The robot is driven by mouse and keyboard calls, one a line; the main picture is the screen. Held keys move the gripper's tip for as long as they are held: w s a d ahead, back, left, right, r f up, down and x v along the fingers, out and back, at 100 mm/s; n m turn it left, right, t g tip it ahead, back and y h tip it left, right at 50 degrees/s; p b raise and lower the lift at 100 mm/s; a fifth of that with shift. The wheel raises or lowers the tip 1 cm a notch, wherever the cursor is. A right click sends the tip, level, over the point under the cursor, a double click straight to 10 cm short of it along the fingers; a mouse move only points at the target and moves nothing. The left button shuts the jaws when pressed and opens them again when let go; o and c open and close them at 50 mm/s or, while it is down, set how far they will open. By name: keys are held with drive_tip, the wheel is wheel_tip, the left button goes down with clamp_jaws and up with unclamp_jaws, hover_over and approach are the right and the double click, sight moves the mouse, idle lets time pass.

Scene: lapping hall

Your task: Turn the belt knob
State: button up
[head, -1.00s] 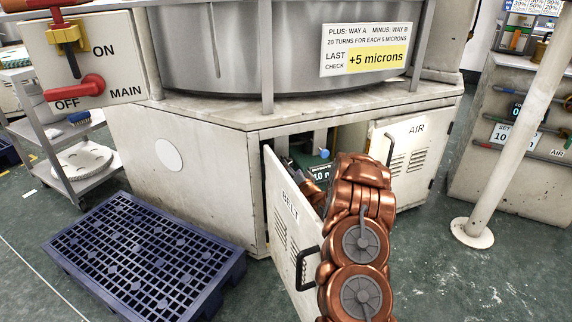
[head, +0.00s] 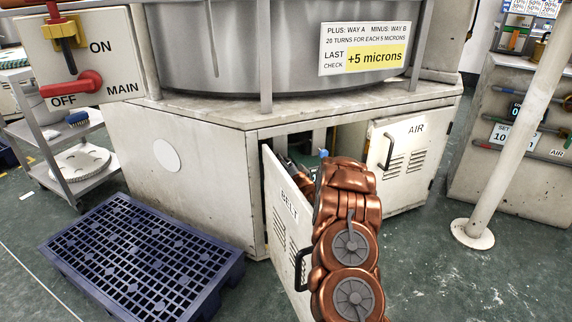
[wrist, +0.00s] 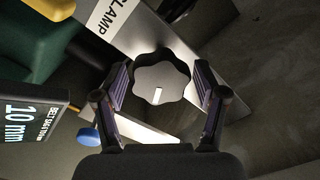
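In the wrist view a dark lobed knob (wrist: 161,82) with a white index mark sits on a pale metal plate. The plate carries a label reading CLAMP (wrist: 110,14). My gripper (wrist: 161,84) is open, with one finger on each side of the knob and a small gap showing at each side. A display (wrist: 30,116) at the left reads BELT and 10 mm. In the head view my arm reaches into the cabinet beside the open BELT door (head: 282,215).
A blue ball (wrist: 90,136) is close to my left finger; it also shows in the head view (head: 323,153). The AIR door (head: 410,155) is at the right of the opening. A blue pallet (head: 145,250) lies on the floor at left. A slanted post (head: 510,130) stands at right.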

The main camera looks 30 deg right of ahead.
drive_tip(key=c, duration=0.9)
drive_tip(key=shift+o, duration=0.2)
drive_tip(key=shift+r+n+p, duration=0.1)
drive_tip(key=shift+n+p, duration=0.2)
drive_tip(key=shift+p, duration=0.05)
drive_tip(key=n+p, duration=0.2)
drive_tip(key=p, duration=0.1)
drive_tip(key=shift+r, duration=0.25)
drive_tip(key=n+p, duration=0.3)
drive_tip(key=n, duration=0.2)
drive_tip(key=shift+p, duration=0.35)
drive_tip(key=shift+a+f+n+p, duration=0.1)
drive_tip(key=shift+n+p, duration=0.45)
drive_tip(key=shift+n, duration=0.4)
drive_tip(key=shift+a+f+n+p, duration=0.1)
drive_tip(key=shift+n+p, duration=0.45)
drive_tip(key=shift+n, duration=0.4)
